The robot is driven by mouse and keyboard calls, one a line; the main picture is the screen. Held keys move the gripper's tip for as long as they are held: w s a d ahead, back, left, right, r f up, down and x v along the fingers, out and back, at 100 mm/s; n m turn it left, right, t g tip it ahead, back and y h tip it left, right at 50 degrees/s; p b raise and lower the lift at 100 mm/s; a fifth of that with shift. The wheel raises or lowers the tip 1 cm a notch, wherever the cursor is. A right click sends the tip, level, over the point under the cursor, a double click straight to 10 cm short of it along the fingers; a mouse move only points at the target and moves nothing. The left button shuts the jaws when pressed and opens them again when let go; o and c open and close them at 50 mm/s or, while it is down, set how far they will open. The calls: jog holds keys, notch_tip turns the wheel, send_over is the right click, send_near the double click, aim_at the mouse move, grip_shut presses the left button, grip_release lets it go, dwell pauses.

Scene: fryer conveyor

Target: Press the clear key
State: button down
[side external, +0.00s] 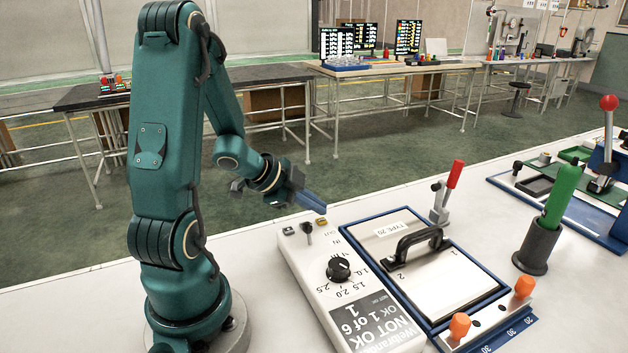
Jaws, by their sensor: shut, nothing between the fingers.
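A white control box (312,270) stands on the table right of my arm's base. It has a black dial (338,269), a small toggle (307,233) and a dark display (372,325) reading "NOT OK" and "1 of 6". At its far end are a small yellow key (321,222) and a small grey key (288,231). I cannot read a "clear" label on either. My gripper (324,210), with blue fingers, is shut and empty. Its tips are just above the yellow key in the picture; I cannot tell whether they touch it.
A blue-framed plate (486,296) with a black handle (418,243) lies right of the box. A red-handled clamp (446,192) stands behind it. A green-handled tool (560,196) stands in a dark holder, and orange knobs (460,325) are in front. White table is bare left of the box.

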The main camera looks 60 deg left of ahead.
jog(key=shift+f, duration=0.6)
dwell(0.7)
jog(key=shift+r, duration=0.85)
notch_tip(320, 180, up, 6)
dwell(0.7)
dwell(0.5)
